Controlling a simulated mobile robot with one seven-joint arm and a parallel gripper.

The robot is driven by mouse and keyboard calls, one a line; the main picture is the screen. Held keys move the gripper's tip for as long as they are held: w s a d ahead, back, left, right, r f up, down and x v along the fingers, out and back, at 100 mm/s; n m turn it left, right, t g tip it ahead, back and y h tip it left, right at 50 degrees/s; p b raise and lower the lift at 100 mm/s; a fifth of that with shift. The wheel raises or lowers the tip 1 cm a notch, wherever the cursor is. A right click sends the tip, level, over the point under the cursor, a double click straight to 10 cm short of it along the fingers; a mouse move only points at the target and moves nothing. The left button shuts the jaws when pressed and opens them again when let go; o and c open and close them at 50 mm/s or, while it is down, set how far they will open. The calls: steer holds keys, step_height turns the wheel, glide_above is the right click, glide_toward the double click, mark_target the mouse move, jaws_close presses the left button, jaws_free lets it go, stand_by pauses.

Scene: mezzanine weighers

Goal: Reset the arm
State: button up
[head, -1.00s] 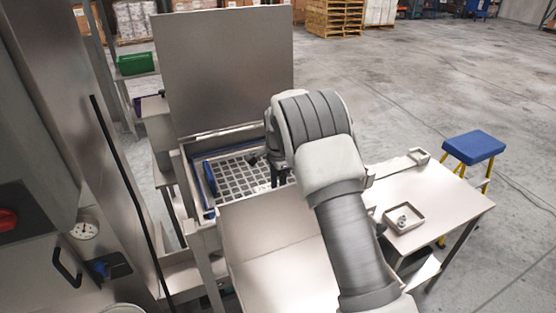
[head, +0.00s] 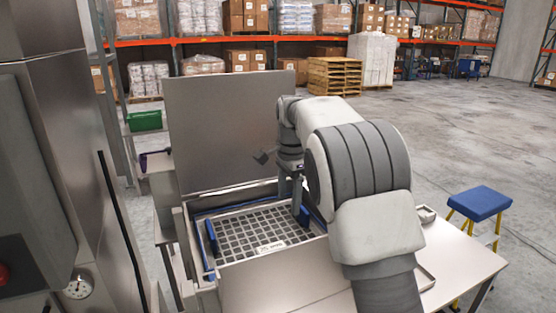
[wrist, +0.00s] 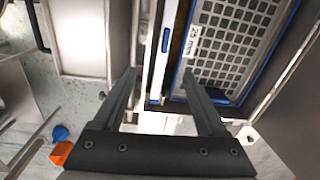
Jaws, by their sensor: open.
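My arm reaches over an open steel box (head: 186,232) with its tall lid raised behind. My gripper (head: 291,198) points down above the right part of the box in the head view. In the wrist view my gripper (wrist: 158,76) has its two fingers spread apart with nothing between them. A grey grid screen (head: 250,228) with blue end bars lies in the box. It also shows in the wrist view (wrist: 235,40), beyond the right finger, with a label that seems to read 25 mm. My arm hides the box's right side.
A steel table (head: 455,265) stands to the right, partly hidden by my arm, with a blue-topped stool (head: 481,200) beyond it. A tall steel cabinet (head: 45,170) is close on the left. A green bin (head: 144,121) sits on a shelf behind. Open floor lies at the back right.

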steer(key=s+d+r+n+t, duration=0.1)
steer(key=s+d+r+n, duration=0.3)
steer(key=s, duration=0.4)
steer(key=s+d+r+n+t, duration=0.1)
steer(key=s+d+r+n, duration=0.15)
steer(key=s+r, duration=0.45)
steer(key=s+d+f+n+t, duration=0.1)
steer(key=s+d+f+n, duration=0.1)
steer(key=s, duration=0.7)
steer(key=s+d+f+n+t, duration=0.2)
steer(key=s+f+n, duration=0.2)
steer(key=s, duration=0.6)
steer(key=shift+s+f, duration=0.25)
steer(key=shift+s+d+f, duration=0.15)
steer(key=shift+s+f, duration=0.05)
steer(key=shift+s, duration=0.05)
steer(key=c, duration=0.4)
steer(key=shift+s, duration=0.1)
